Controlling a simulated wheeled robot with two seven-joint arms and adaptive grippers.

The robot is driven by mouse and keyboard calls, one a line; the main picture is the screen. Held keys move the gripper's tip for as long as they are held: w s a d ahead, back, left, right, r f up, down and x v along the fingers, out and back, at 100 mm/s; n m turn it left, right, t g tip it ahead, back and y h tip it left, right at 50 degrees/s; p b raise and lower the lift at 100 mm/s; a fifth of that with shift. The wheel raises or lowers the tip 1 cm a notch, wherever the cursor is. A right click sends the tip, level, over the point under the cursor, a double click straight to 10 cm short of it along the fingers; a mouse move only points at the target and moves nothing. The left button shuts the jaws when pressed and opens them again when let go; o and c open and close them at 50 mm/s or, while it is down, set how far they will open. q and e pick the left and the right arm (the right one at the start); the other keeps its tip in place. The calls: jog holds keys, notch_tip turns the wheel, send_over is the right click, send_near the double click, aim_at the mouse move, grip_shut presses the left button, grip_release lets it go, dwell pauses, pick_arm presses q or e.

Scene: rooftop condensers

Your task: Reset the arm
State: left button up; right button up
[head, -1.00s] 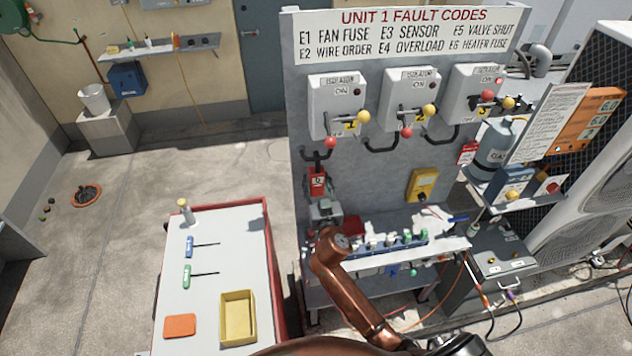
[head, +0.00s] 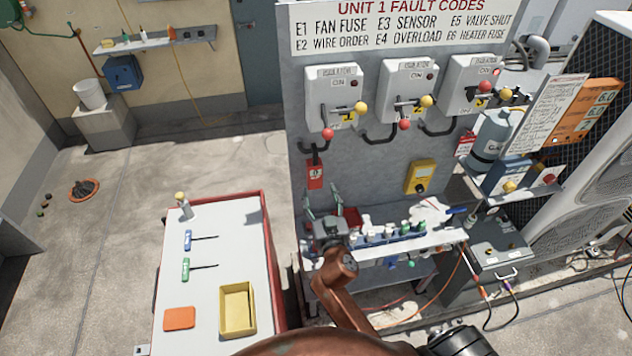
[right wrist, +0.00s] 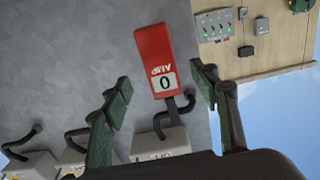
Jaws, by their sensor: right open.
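My right gripper (head: 322,192) stands open and empty in front of the grey panel (head: 380,160), over the left end of the panel's shelf. Its two dark green fingers point up and apart. A red unit with a white window reading 0 (head: 315,173) hangs on the panel just above the fingertips. In the right wrist view my right gripper (right wrist: 160,95) shows its fingers apart, with the red unit (right wrist: 155,45) seen between and beyond them. I cannot tell the gap to the unit. My brown right arm link comes up from below. My left gripper is out of view.
Three isolators with levers, the first (head: 333,95), line the panel. A yellow meter (head: 421,177) hangs below. Bottles and small parts crowd the shelf (head: 440,240). Left of it stands a red-edged table (head: 205,285) with a yellow tray (head: 237,308). Open floor lies further left.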

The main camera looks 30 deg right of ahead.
jog(key=shift+v, duration=1.55)
